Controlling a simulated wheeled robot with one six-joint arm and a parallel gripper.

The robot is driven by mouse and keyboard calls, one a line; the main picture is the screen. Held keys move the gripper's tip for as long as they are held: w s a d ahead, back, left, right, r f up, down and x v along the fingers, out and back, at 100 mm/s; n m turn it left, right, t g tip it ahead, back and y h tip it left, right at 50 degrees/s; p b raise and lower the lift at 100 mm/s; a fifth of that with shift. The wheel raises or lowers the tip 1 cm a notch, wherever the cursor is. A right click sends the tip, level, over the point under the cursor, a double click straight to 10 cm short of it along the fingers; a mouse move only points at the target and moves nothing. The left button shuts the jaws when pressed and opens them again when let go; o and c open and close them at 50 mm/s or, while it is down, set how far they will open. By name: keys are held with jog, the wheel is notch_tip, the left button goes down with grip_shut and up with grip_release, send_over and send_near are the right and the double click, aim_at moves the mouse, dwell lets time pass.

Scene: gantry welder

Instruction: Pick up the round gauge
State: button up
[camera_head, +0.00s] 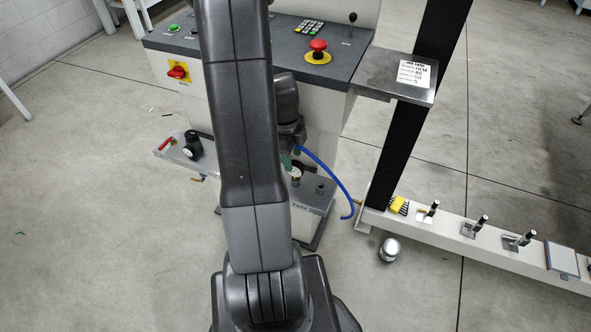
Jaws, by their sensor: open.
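The round gauge (296,172) is small, with a pale face and dark rim. It shows just right of my arm, above a grey box-like ledge (313,195) at the front of the console. My gripper (291,157) is partly hidden behind my own arm; its small greenish fingertips point down close above the gauge. The gripper is open. Whether the fingers stand around the gauge or only above it, I cannot tell.
A blue hose (335,182) curves down right of the gauge. The console (340,60) with a red emergency button (318,45) stands behind. A black post (405,150), a silver round object (389,249) and a white rail (450,232) with clamps are on the right.

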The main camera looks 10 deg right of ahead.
aim_at(296, 163)
jog(key=f, duration=0.3)
jog(key=d+f, duration=0.1)
jog(key=f, duration=0.1)
jog(key=shift+s, duration=0.3)
grip_shut()
notch_tip(296, 163, up, 30)
jog(key=p, duration=0.5)
dwell(0.5)
